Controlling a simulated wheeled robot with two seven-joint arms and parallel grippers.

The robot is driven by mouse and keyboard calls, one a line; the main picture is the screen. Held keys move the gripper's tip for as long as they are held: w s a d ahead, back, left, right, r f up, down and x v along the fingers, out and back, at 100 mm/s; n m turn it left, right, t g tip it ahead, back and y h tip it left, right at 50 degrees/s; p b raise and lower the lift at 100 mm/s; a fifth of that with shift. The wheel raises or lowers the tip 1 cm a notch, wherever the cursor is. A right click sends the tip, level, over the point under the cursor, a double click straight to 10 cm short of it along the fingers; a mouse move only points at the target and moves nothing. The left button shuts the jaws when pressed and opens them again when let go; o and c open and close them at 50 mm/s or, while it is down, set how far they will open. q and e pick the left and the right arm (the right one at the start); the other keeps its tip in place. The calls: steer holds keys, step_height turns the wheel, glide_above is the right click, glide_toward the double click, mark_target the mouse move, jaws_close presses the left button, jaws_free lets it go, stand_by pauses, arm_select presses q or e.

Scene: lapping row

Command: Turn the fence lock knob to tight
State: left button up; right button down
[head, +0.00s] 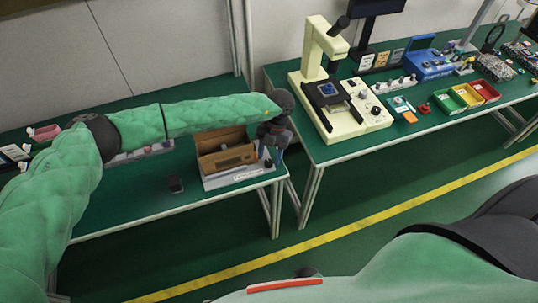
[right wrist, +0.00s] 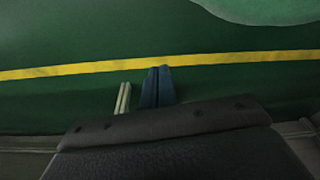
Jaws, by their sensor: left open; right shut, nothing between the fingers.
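A device with a brown wooden-looking box (head: 226,150) on a pale base (head: 236,179) stands at the right end of the near-left green table. A small dark knob (head: 268,163) sits at the base's right corner; I take it to be the fence lock knob. Its pointer setting is too small to read. My left gripper (head: 281,153) is open and points down just beside and above the knob, partly crowding it; I cannot tell whether they touch. My right gripper (right wrist: 157,86) is shut and empty, over the green floor, away from the tables.
A second green table on the right holds a cream microscope-like machine (head: 335,85), a blue box (head: 430,65) and green, yellow and red bins (head: 466,97). A gap separates the tables. A yellow line (head: 350,226) crosses the open floor.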

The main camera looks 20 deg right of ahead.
arm_select(q)
steer(key=shift+s+a+f, duration=0.1)
steer(key=shift+s+f, duration=0.15)
steer(key=shift+f, duration=0.4)
arm_select(e)
steer(key=shift+s+d+f, duration=0.25)
steer(key=shift+s+f, duration=0.05)
steer(key=shift+f, duration=0.25)
arm_select(q)
steer(key=c, duration=1)
arm_select(e)
steer(key=shift+d, duration=0.1)
steer(key=shift+f, duration=0.1)
